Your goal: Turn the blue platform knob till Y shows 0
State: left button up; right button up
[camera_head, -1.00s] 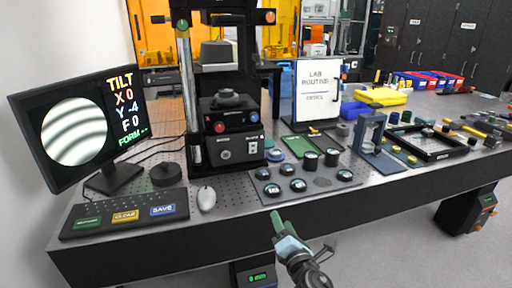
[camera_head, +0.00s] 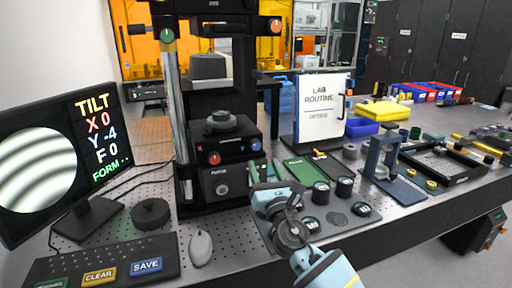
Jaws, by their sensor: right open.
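The blue platform knob (camera_head: 256,145) is on the right of the black stage front of the interferometer (camera_head: 222,185), with a red knob (camera_head: 214,158) to its left. The monitor (camera_head: 62,155) shows TILT X 0, Y -4, F 0 and FORM --, beside curved grey fringes. My right gripper (camera_head: 264,172) is open, just below and slightly right of the blue knob in the picture. I cannot tell whether it touches the knob; its fingers are small and partly hidden by its own wrist. My left gripper is not in view.
A keypad (camera_head: 105,262), a mouse (camera_head: 201,248) and a round black puck (camera_head: 151,213) lie at the left front. A grey tray (camera_head: 345,228) of black pieces is behind my right arm. A LAB ROUTINE sign (camera_head: 322,108) and a blue-grey stand (camera_head: 397,187) are to the right.

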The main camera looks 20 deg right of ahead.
aim_at(256, 147)
jog(key=shift+b+x, duration=0.45)
jog(key=shift+x, duration=3.35)
jog(key=c, duration=1)
